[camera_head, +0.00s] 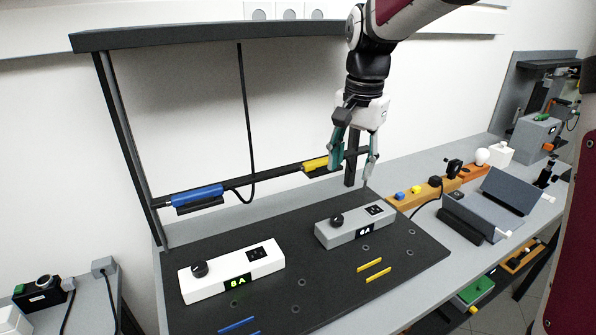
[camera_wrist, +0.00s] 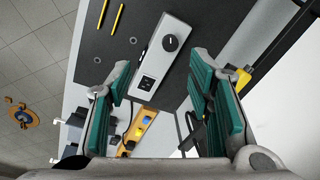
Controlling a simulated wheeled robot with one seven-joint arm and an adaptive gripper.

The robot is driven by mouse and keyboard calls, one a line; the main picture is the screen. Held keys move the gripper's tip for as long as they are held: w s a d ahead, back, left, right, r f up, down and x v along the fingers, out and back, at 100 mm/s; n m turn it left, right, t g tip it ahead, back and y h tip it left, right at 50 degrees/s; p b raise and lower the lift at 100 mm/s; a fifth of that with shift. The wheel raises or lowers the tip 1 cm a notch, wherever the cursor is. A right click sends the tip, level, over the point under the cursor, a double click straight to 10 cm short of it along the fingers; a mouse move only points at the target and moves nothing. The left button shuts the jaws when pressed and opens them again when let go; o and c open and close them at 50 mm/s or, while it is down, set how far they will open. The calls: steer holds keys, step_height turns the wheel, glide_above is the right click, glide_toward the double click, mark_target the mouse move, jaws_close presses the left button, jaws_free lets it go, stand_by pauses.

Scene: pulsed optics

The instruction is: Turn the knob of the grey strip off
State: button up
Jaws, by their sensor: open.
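The grey strip (camera_head: 355,227) lies on the black board at the right, with a black knob (camera_head: 337,220) near its left end, a dark socket and a small "6A" display whose digits look white. In the wrist view the grey strip (camera_wrist: 157,65) is ahead, beyond the fingertips, with its knob (camera_wrist: 170,43) at the upper part. My gripper (camera_head: 353,165) is open and empty, above and behind the strip, its fingers pointing down. It also shows in the wrist view (camera_wrist: 160,72), with teal pads spread wide on both sides. Nothing touches the knob.
A white strip (camera_head: 230,271) with its own knob and a green-lit display lies left on the black board (camera_head: 300,262). Yellow (camera_head: 315,163) and blue (camera_head: 198,194) handles sit on a rail behind. An orange block (camera_head: 410,196) and grey wedges stand right.

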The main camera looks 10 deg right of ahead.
steer(key=m+p, duration=0.1)
steer(key=m, duration=0.1)
glide_above(337, 217)
step_height(337, 217, down, 2)
steer(key=f, duration=0.1)
steer(key=shift+g, duration=0.5)
step_height(337, 217, down, 14)
steer(key=p, duration=0.2)
steer(key=shift+s+p, duration=0.1)
steer(key=shift+p, duration=0.25)
steer(key=shift+c, duration=0.4)
jaws_close()
